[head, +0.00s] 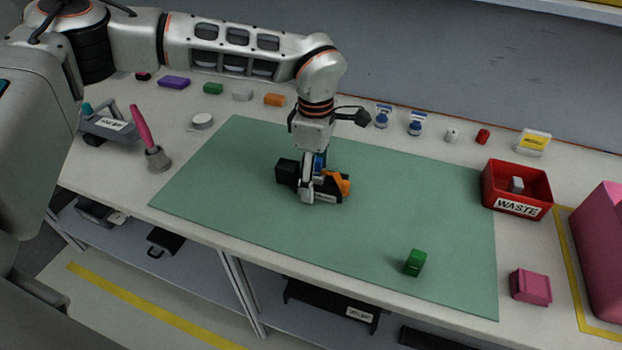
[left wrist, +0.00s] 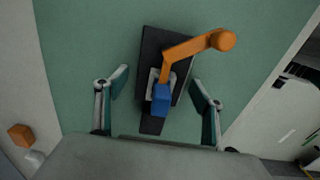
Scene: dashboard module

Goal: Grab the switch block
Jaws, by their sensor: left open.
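A black dashboard module (head: 287,172) lies on the green mat (head: 225,170), with an orange lever (head: 344,184) at its right end. A blue block (head: 320,165), likely the switch block, sits on the module and is partly hidden by my gripper. My left gripper (head: 312,188) points down over the module. In the left wrist view, my left gripper's fingers (left wrist: 160,80) are spread on both sides of the module (left wrist: 153,48). The blue block (left wrist: 161,100) and the orange lever (left wrist: 195,46) show between and beyond them, with gaps to the fingers. My right gripper is out of view.
A green block (head: 414,262) stands near the mat's front right. A grey holder (head: 155,158) with a pink handle stands left. Several small coloured parts line the back edge.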

